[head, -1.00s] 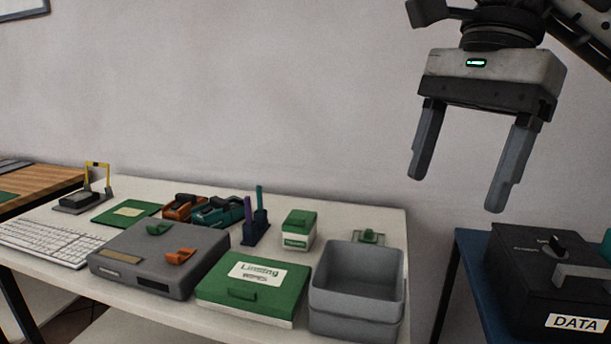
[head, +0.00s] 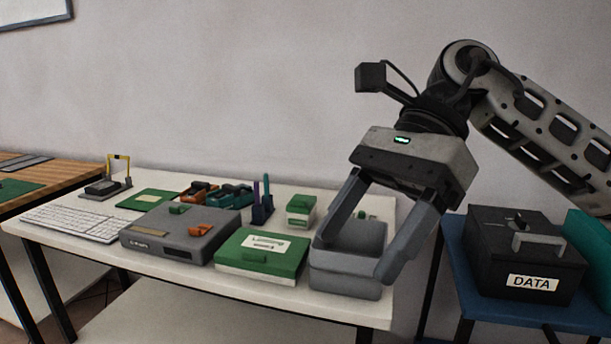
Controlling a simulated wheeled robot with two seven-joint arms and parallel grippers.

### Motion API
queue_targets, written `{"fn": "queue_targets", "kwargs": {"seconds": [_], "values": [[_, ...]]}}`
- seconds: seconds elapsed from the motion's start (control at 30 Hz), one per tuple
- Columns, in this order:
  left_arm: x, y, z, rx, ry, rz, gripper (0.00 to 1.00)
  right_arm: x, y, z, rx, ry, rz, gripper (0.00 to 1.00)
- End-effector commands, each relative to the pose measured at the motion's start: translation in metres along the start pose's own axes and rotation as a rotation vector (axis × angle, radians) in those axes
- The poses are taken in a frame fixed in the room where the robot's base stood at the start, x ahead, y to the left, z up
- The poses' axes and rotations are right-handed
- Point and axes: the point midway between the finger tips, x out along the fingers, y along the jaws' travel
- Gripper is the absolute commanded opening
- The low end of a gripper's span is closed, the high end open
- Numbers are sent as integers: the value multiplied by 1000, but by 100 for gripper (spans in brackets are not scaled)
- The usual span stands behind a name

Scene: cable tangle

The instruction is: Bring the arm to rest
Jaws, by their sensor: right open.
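My right gripper (head: 352,262) is open and its fingers hold nothing that I can see. It hangs tilted in front of the grey bin (head: 345,286) at the right end of the white table, and its fingers cover part of that bin. I cannot tell how far the fingertips are from the bin. My right arm (head: 540,125) comes in from the right edge. My left gripper is not in the head view.
The white table (head: 125,258) holds a keyboard (head: 75,222), a grey box (head: 180,236), a green box (head: 262,255) and several small items. A black DATA box (head: 525,262) stands on a blue table (head: 480,312) to the right.

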Motion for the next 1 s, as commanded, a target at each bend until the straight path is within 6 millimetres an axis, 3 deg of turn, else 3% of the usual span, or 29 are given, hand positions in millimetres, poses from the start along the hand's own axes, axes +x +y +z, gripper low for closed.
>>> {"fn": "queue_targets", "kwargs": {"seconds": [0.23,0.37,0.47,0.57,0.67,0.77,0.9,0.93,1.0], "values": [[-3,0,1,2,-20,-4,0,52,-10,42,189,-540,122,69],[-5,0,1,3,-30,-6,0,56,-20,62,411,-933,212,69],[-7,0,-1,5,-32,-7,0,49,-34,61,623,-1229,287,69],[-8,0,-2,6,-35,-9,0,40,-51,41,864,-1514,365,69],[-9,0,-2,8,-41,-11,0,38,-67,3,1133,-1788,443,69],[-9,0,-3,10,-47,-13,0,48,-77,-51,1423,-2049,520,69],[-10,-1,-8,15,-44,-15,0,88,-68,-139,1861,-2387,618,69],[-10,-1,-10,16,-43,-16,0,100,-62,-158,-1882,2359,-611,69],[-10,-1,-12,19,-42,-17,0,130,-43,-198,-1783,2128,-551,69]]}}
